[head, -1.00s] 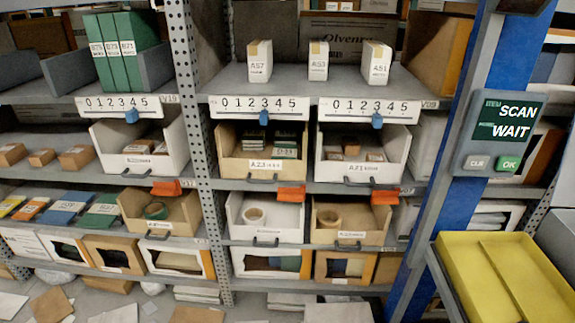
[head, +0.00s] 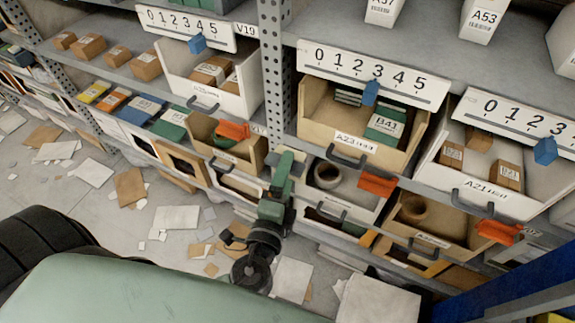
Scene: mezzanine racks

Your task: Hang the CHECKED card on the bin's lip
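No card reading CHECKED can be made out. The bin A23 (head: 360,153) is a tan bin on the middle shelf with a label and a dark handle on its front lip; packets and a green B41 box lie in it. To its right is the white bin A21 (head: 475,190) with small brown boxes. An arm of mine, apparently the left, rises from below, left of centre. Its gripper end (head: 288,165) is in front of the lower shelf, below and left of A23. Its fingers are too small to tell open from shut. My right gripper is not in view.
Numbered rails with blue sliders (head: 371,92) hang above the bins. Lower bins hold tape rolls (head: 327,175). A perforated post (head: 273,75) stands left of A23. Papers litter the floor (head: 175,220).

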